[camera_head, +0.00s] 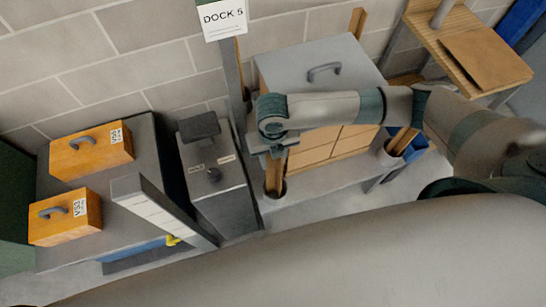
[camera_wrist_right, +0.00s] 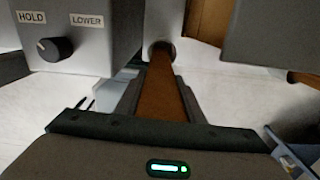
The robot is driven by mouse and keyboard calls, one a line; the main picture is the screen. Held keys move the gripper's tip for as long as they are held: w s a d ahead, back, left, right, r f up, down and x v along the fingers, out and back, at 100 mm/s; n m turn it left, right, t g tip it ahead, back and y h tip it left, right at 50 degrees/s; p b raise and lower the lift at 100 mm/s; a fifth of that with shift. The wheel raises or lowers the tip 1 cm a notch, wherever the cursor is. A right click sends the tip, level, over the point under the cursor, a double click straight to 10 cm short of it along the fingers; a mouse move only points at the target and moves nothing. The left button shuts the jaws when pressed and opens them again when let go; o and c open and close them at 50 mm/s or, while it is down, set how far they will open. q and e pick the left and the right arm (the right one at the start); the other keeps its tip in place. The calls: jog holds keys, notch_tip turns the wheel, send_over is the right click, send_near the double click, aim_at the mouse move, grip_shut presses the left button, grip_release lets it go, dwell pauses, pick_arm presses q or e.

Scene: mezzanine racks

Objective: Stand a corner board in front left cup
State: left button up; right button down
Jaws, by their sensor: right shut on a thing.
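My right gripper (camera_head: 272,146) reaches in from the right and is shut on a brown corner board (camera_head: 274,177). The board is roughly upright below the jaws. Its lower end meets the dark mouth of the front left cup (camera_head: 282,195) and appears to be inside it; how deep I cannot tell. In the right wrist view the board (camera_wrist_right: 163,85) runs from the jaws to the round cup opening (camera_wrist_right: 161,46). Another board (camera_head: 402,140) leans in the front right cup (camera_head: 387,158). My left gripper is out of view.
A grey lidded load with a handle (camera_head: 325,70) stands behind the cups. A control box (camera_head: 212,180) with a knob is close left of the board. Orange cases (camera_head: 92,152) lie on a dark bench further left. A wooden shelf (camera_head: 465,45) is at upper right.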

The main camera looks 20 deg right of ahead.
jog(key=c, duration=1.1)
grip_release()
jog(key=shift+r, duration=0.15)
notch_tip(320, 180, up, 17)
jog(key=b, duration=0.2)
jog(key=shift+b, duration=0.35)
